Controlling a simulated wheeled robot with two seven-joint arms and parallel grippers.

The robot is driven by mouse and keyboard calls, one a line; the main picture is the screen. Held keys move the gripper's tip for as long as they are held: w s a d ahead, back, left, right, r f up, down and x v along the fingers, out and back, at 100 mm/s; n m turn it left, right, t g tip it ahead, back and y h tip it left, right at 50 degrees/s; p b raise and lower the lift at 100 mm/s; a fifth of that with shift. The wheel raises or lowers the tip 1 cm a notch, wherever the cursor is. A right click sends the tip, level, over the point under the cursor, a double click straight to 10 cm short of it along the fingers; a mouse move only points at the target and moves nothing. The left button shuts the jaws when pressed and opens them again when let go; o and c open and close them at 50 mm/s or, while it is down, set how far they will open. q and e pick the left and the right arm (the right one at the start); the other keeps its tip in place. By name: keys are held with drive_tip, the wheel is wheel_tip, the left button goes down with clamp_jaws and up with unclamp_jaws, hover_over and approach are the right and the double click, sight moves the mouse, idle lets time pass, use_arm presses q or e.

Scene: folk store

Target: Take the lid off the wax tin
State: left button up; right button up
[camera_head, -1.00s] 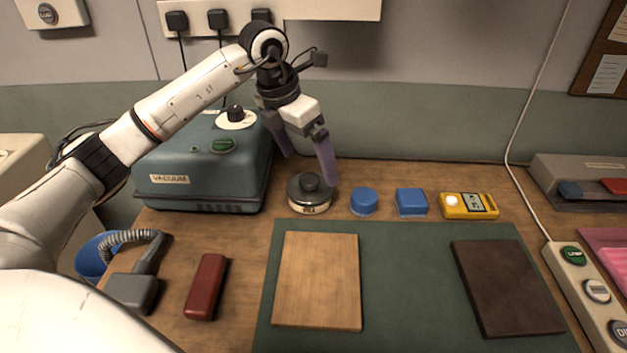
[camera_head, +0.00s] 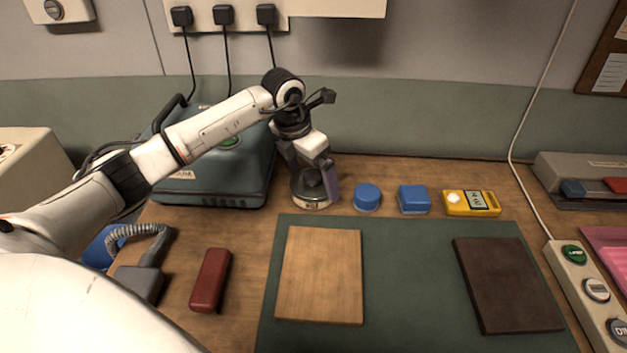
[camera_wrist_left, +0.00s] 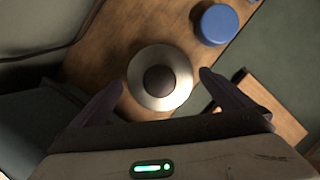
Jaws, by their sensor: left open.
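The wax tin (camera_head: 316,205) stands upright on the wooden bench, behind the green mat. Its metal lid (camera_head: 301,182) with a dark knob is on it. In the left wrist view the lid (camera_wrist_left: 137,82) shows from above as a pale disc with the dark knob (camera_wrist_left: 159,80) at its centre. My left gripper (camera_head: 314,187) is open and points down around the tin's top. In the left wrist view its two purple fingers stand apart on either side, nearer the camera than the lid. I cannot tell whether they touch it. My right gripper is not in view.
A blue round tin (camera_head: 367,197), a blue square block (camera_head: 413,199) and a yellow meter (camera_head: 471,203) stand right of the tin. The teal vacuum box (camera_head: 215,190) is close on its left. A wooden board (camera_head: 320,275) lies on the green mat (camera_head: 410,290) in front.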

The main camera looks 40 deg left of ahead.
use_arm(q)
drive_tip(key=c, duration=0.9)
